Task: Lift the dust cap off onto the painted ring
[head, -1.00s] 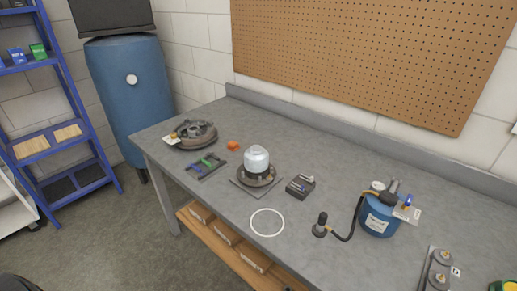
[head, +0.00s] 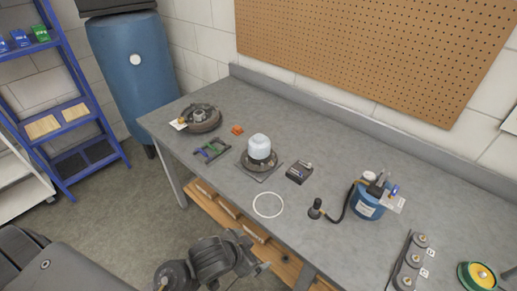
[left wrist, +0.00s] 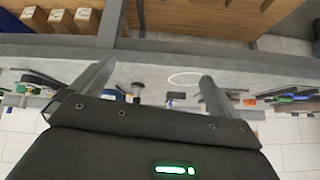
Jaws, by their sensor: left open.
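The dust cap (head: 260,147) is a pale, rounded silver-white cap. It sits upright on a dark hub on a square plate (head: 246,169) on the bench. The painted ring (head: 268,205) is a thin white circle on the bench top, in front of the cap and empty. It also shows in the left wrist view (left wrist: 186,79), between my fingers. My left gripper (head: 262,269) is open and empty, off the bench's front edge and nearer than the ring. Its two fingers (left wrist: 155,82) are spread wide in the left wrist view. I cannot make out the cap there. My right gripper is not in view.
A dark small box (head: 299,173) stands right of the hub. A blue canister (head: 368,206) with a hose and black nozzle (head: 315,209) is further right. Bare bench surrounds the ring.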

